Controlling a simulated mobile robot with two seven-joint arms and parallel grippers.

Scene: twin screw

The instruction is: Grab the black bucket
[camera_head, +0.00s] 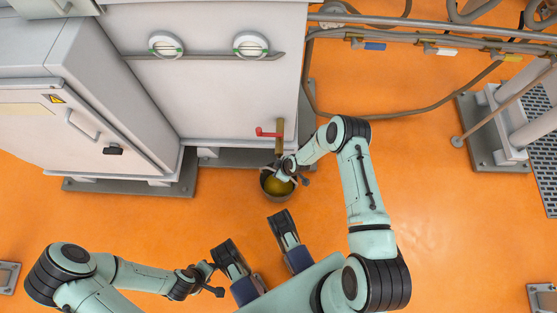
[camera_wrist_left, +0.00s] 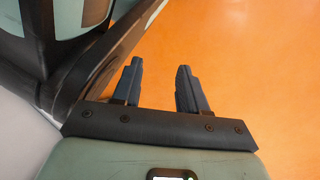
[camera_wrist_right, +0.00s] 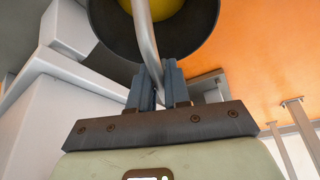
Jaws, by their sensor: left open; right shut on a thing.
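The black bucket (camera_head: 268,194) is below the brass spout (camera_head: 280,128) at the front of the grey cabinet, with yellow contents inside. In the right wrist view the dark bucket (camera_wrist_right: 108,38) fills the top, its grey curved handle (camera_wrist_right: 148,45) running down between the fingers. My right gripper (camera_wrist_right: 162,78) is shut on that handle. In the head view my right gripper (camera_head: 285,172) partly covers the bucket. I cannot tell whether the bucket touches the floor. My left gripper (camera_head: 213,279) is open and empty at the lower left; its spread fingers show in the left wrist view (camera_wrist_left: 160,78).
The grey cabinet (camera_head: 215,90) carries a red valve handle (camera_head: 266,132) above the bucket. A second cabinet (camera_head: 75,120) with a warning label stands left. Pipes (camera_head: 420,35) run along the upper right. The orange floor (camera_head: 440,210) is open at the right.

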